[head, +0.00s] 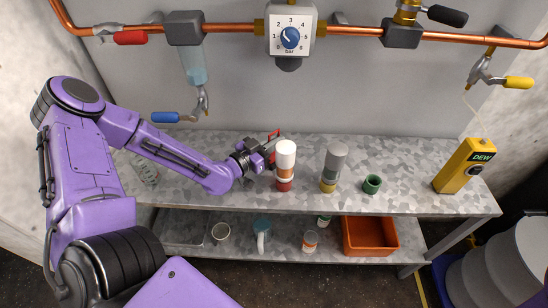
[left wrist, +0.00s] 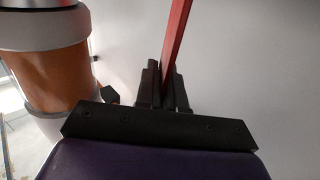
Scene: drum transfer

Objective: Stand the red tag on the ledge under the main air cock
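The red tag (left wrist: 175,40) stands upright, edge-on, between the fingers of my left gripper (left wrist: 163,88) in the left wrist view. My left gripper (head: 264,154) is shut on it in the head view, just above the upper shelf and left of a white-capped orange bottle. Only a small part of the red tag (head: 273,136) shows there, by the back wall. Cocks with red (head: 130,37), blue (head: 167,117), black (head: 447,16) and yellow (head: 518,82) handles are on the pipework; no label shows which is the main air cock. I cannot pick out its ledge. My right gripper is not in view.
The orange bottle (head: 285,174) stands close beside my left gripper. A grey-topped bottle (head: 334,163), a green ring (head: 372,184) and a yellow DEW meter (head: 465,165) stand further right on the metal shelf (head: 410,185). A pressure gauge (head: 290,36) hangs above.

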